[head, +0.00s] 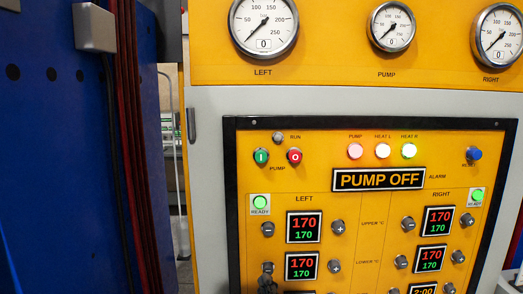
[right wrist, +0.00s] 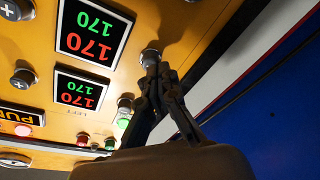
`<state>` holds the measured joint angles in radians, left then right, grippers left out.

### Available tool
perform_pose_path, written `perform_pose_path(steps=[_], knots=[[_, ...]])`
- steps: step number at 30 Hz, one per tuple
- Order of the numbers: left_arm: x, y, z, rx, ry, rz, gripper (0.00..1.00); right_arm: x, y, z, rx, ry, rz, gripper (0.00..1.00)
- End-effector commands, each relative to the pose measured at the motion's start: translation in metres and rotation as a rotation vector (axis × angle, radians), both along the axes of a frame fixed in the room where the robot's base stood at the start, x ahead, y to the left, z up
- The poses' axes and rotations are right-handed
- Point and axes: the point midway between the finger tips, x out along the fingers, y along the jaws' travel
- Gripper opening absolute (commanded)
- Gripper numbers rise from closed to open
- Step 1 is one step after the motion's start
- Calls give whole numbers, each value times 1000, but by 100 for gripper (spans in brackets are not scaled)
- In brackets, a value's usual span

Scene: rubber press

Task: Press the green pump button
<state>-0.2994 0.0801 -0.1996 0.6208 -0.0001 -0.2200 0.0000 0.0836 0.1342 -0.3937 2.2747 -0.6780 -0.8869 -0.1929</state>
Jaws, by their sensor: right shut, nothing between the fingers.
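The green pump button (head: 261,156) sits at the upper left of the yellow panel, marked "I". The red button (head: 294,156) marked "O" is to its right. The green button also shows small and inverted in the right wrist view (right wrist: 110,143). My right gripper (head: 267,268) shows at the bottom of the head view, below the green button and left of the lower left 170 display. In the right wrist view the fingertips (right wrist: 152,62) are together and empty, over or close to a silver knob; contact cannot be told. My left gripper is not in view.
The display (head: 378,180) reads PUMP OFF. The green left READY lamp (head: 260,202) and a minus knob (head: 267,229) lie between my right gripper and the green button. A black frame (head: 231,190) edges the panel. A blue wall (head: 60,150) stands at left.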

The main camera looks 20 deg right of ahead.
Motion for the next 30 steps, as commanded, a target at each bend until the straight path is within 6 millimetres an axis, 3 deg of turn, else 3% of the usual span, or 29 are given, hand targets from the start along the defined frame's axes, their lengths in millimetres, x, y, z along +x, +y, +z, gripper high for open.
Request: perform_pose_path(steps=[1, 6, 9, 13, 19, 30], knots=[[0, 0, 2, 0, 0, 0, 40, -2, 4, 34, -33, -81, 4, 0], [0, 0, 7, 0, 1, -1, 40, -22, 16, 134, -150, -340, -7, 0], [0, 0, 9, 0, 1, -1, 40, -41, 23, 182, -210, -473, -23, 0], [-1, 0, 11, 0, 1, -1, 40, -65, 29, 226, -267, -605, -44, 0], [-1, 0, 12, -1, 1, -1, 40, -84, 34, 253, -309, -696, -62, 0], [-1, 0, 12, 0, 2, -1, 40, -85, 34, 255, -312, -702, -64, 0]])
